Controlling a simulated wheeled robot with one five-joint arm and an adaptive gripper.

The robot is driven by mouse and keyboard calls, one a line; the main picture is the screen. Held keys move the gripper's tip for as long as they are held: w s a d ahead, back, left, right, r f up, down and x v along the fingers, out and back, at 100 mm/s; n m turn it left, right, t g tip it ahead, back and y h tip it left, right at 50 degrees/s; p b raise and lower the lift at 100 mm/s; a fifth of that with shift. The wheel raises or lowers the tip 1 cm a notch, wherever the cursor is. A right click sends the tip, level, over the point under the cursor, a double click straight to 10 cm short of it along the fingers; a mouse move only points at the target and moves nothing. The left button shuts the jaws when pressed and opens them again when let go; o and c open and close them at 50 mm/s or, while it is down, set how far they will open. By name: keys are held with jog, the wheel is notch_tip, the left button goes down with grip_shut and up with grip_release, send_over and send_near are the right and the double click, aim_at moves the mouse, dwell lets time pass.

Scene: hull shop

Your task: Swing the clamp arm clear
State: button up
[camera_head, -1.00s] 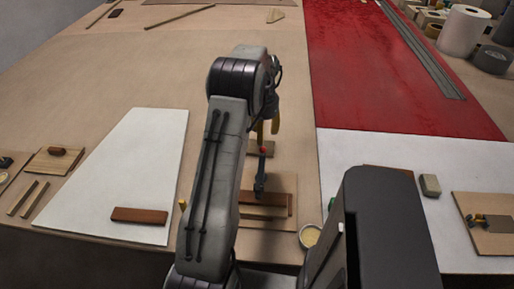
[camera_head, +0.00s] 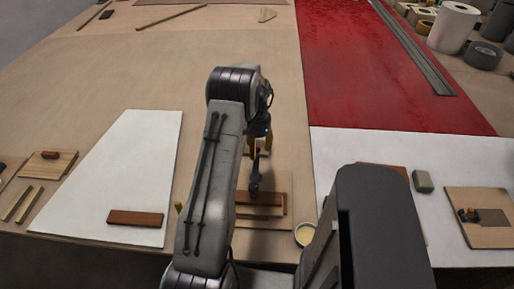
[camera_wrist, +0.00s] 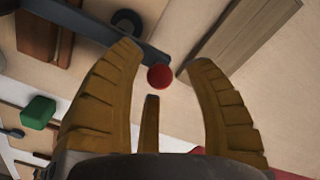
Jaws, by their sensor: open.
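The clamp arm is a dark grey bar (camera_head: 255,181) with a red round tip, lying over a wooden block and strip in front of my arm. In the wrist view the dark bar (camera_wrist: 97,30) comes in from the upper left, and its red tip (camera_wrist: 160,76) shows between my yellow fingers. My gripper (camera_wrist: 166,66) is open, one finger on each side of the red tip. I cannot tell whether either finger touches it. In the head view my gripper (camera_head: 259,146) is at the far end of the bar, partly hidden by my arm.
A red-brown strip (camera_head: 135,218) lies on a white panel (camera_head: 128,160) at left. A small pot (camera_head: 305,234) stands right of the clamp's wood. A wooden board (camera_wrist: 240,36) lies at the wrist view's upper right. The tan bench top beyond my arm is mostly clear.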

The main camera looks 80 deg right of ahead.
jog(key=shift+f, duration=0.2)
grip_shut()
dwell(0.5)
